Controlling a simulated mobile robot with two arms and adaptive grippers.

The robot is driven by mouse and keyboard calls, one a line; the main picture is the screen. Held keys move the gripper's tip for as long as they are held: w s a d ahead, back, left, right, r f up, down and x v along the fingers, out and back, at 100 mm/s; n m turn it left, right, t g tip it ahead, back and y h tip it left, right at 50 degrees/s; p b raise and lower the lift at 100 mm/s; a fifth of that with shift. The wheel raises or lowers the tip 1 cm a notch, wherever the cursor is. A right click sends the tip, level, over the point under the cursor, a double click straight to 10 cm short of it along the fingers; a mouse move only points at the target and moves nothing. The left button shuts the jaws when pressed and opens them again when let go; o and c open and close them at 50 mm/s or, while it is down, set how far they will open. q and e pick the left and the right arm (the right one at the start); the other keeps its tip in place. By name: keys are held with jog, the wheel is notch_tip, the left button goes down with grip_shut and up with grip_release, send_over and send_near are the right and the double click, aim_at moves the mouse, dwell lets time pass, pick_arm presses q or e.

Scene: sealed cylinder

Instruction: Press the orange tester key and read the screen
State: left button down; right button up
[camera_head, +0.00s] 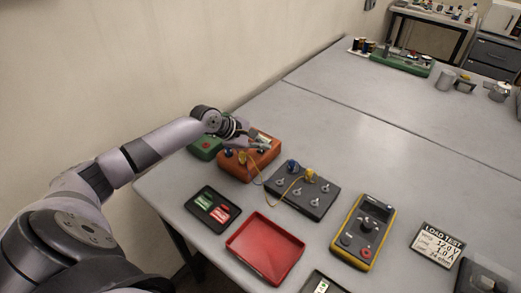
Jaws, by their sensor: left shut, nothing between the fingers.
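An orange-brown box (240,167) with posts on its top stands near the left edge of the table. My left gripper (263,145) is shut and empty, at the top of this box; I cannot tell whether it touches it. The gripper hides part of the box's top, and no orange key can be made out there. A yellow and black handheld meter (365,232) lies at the right front, with a dark screen, a dial and a red button. No reading on its screen is legible. My right gripper is not in view.
A black board (304,197) with several terminals has a yellow wire running to the orange-brown box. A green box (205,147), a black tray (197,213) with green and red pieces, a red tray (267,263) and a "LOAD TEST" card (436,246) are nearby. The table's middle is clear.

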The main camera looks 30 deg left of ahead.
aim_at(261, 152)
pick_arm(q)
jog(key=shift+f, duration=0.4)
dwell(0.6)
jog(key=shift+r, duration=0.1)
jog(key=shift+r+p, duration=0.75)
jog(key=shift+p, duration=0.65)
notch_tip(261, 152, up, 5)
jog(key=p, duration=0.6)
